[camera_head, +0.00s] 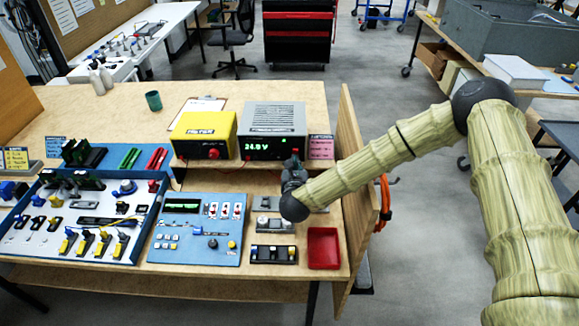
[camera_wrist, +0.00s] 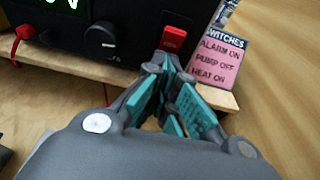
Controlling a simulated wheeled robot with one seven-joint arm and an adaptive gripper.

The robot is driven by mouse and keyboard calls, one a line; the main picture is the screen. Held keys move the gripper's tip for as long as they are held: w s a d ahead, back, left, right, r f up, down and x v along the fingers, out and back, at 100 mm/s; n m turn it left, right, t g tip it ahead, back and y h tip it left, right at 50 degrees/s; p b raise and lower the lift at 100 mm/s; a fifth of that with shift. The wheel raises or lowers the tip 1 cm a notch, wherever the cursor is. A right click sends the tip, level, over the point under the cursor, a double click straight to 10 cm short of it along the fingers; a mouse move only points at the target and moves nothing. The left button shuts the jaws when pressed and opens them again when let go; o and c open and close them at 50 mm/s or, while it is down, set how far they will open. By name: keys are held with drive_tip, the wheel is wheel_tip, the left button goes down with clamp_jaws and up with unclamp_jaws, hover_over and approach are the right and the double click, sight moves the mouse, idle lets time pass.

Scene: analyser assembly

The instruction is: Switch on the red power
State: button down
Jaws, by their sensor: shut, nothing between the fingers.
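The red power switch (camera_wrist: 174,39) is on the lower right of a dark front panel in the wrist view. My gripper (camera_wrist: 166,66) is shut and empty, with its teal-padded fingertips just below the switch; I cannot tell whether they touch it. In the head view the grey power unit (camera_head: 274,117) stands on the raised shelf with a lit green display of about 24 V. My gripper (camera_head: 292,168) is in front of its lower right part and hides the switch there. Whether the rocker is tipped on or off is unclear.
A black knob (camera_wrist: 100,40) is left of the switch. A pink label card (camera_wrist: 219,62) stands close at the right, by the wooden side panel (camera_head: 357,185). A yellow unit (camera_head: 204,136) is to the left. A blue panel (camera_head: 197,229) and red tray (camera_head: 323,248) lie in front.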

drive_tip(key=v, duration=1.2)
idle(0.5)
